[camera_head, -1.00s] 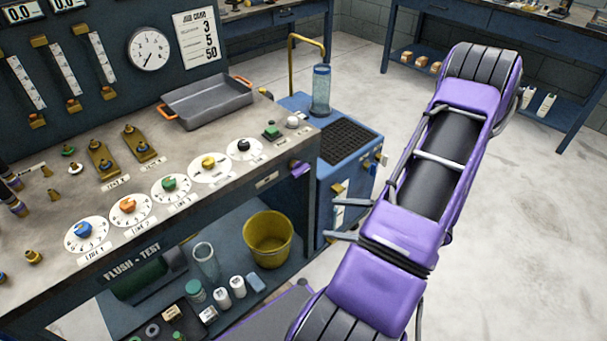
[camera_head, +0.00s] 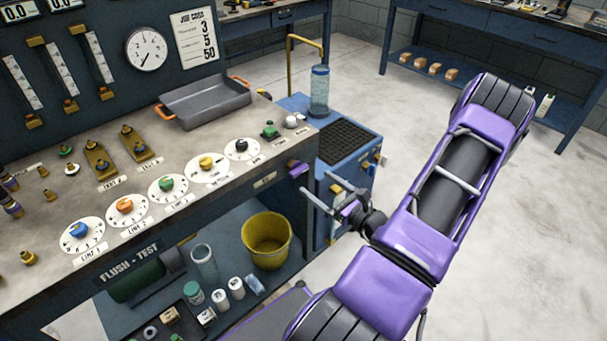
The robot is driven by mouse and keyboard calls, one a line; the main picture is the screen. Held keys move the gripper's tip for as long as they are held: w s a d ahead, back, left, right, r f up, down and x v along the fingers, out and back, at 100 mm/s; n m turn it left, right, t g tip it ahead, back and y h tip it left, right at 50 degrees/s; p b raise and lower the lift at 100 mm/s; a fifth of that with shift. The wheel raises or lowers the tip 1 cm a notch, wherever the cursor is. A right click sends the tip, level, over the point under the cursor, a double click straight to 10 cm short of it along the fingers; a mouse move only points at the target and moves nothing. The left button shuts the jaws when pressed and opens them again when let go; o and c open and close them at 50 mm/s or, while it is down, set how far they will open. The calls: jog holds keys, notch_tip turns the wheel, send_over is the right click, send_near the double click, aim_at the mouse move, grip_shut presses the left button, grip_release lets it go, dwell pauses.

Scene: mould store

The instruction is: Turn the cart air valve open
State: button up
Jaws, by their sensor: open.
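The blue cart (camera_head: 343,140) stands at the right end of the bench, with a clear cylinder and a dark grate on top. The gripper and wrist hide part of the cart's front. I see no contact with the cart, though depth is hard to judge.
The bench (camera_head: 45,215) carries several coloured dial knobs, brass valves and a grey tray (camera_head: 205,103). A purple part (camera_head: 298,168) sticks out at its right end, near my fingers. A yellow bucket (camera_head: 268,240) stands on the lower shelf. Floor at right is clear.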

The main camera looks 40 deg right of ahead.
aim_at(302, 172)
jog(key=w, duration=0.6)
jog(key=shift+w+a, duration=0.25)
jog(key=shift+w, duration=0.05)
jog(key=c, duration=1.3)
